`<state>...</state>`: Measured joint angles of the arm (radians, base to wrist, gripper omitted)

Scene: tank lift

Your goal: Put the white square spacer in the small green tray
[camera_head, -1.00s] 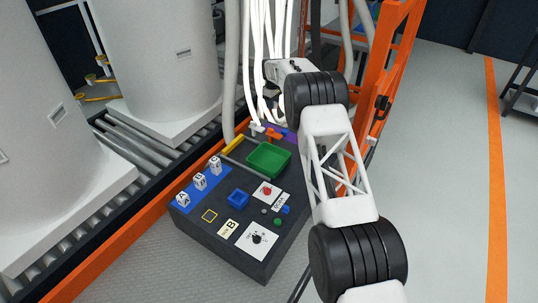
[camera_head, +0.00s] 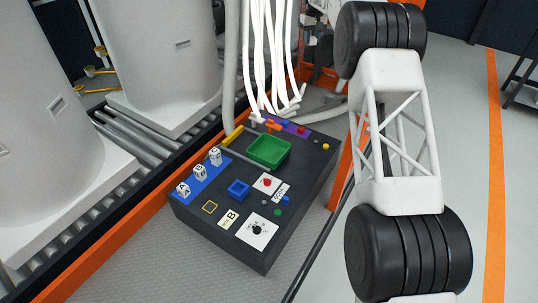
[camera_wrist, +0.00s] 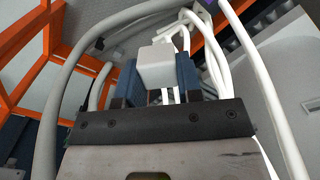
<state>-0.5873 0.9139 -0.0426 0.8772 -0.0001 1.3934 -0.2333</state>
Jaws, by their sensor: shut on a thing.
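The white square spacer (camera_wrist: 155,64) is a white block between the two blue fingers of my gripper (camera_wrist: 157,80) in the wrist view. The gripper is shut on it. The head view does not show the gripper, which is beyond its top edge. The small green tray (camera_head: 268,152) lies on the dark box top in the head view and looks empty. It is well to the left of my arm. The tray cannot be made out in the wrist view.
White hoses (camera_head: 270,60) hang behind the green tray and also crowd around the gripper in the wrist view. A blue strip with lettered white blocks (camera_head: 200,172), a small blue tray (camera_head: 238,189) and a red-button panel (camera_head: 268,184) share the dark box (camera_head: 190,222). An orange frame (camera_wrist: 28,75) stands near the gripper.

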